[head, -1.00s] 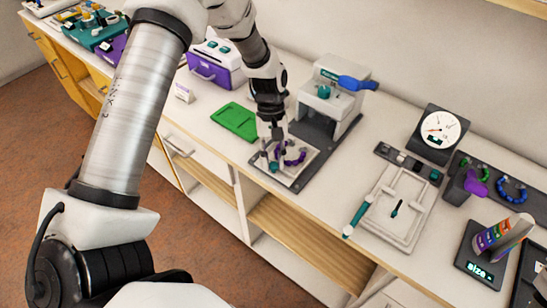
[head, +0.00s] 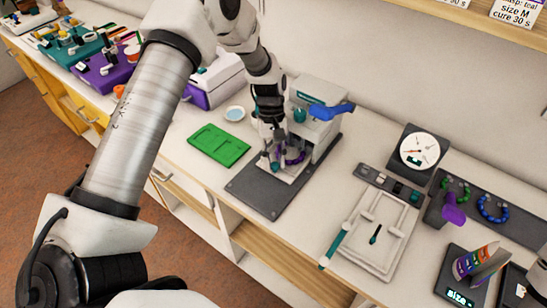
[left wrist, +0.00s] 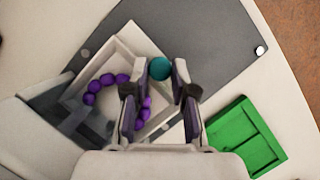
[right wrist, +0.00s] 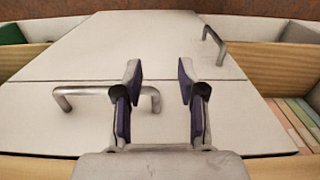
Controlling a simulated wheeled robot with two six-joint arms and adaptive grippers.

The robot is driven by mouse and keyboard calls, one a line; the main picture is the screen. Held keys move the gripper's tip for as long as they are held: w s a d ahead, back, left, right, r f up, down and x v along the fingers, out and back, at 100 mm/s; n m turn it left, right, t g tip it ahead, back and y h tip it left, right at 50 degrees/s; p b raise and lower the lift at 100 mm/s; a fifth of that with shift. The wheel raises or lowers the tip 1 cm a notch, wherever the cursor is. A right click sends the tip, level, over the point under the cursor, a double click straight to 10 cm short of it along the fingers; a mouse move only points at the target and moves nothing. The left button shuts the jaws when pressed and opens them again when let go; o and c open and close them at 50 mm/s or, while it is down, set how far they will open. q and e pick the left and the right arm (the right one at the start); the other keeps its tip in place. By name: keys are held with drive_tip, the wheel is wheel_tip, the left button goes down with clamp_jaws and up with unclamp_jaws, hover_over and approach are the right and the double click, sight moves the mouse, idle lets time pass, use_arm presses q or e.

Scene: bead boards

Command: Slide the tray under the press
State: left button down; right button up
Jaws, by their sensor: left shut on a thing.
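The tray (head: 291,177) is a small white square frame holding a curved string of purple beads (head: 294,157). It lies on the dark grey base plate (head: 252,192) of the press (head: 325,125), which is white with a blue handle. The tray's far part is close to the press body; how far it is under the press head is hidden by my arm. My left gripper (head: 276,158) is shut on the tray's teal knob, which shows between the fingers in the left wrist view (left wrist: 160,68). My right gripper (right wrist: 160,95) is open and empty, facing white drawer fronts.
A green tray (head: 218,145) lies left of the base plate. A purple and white box (head: 213,85) stands behind it. To the right are a white frame board (head: 372,235), a dial gauge (head: 419,150) and a colour-striped block (head: 478,262). The front of the base plate is bare.

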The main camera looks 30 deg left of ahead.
use_arm(q)
drive_tip(key=c, duration=1)
unclamp_jaws()
drive_tip(key=shift+w+r, duration=0.1)
drive_tip(key=shift+w, duration=0.1)
drive_tip(key=shift+o, duration=0.2)
drive_tip(key=shift+d, duration=0.2)
drive_tip(key=shift+a, duration=0.1)
drive_tip(key=shift+w+a+r, duration=0.1)
drive_tip(key=shift+r, duration=0.25)
drive_tip(key=v, duration=1.1)
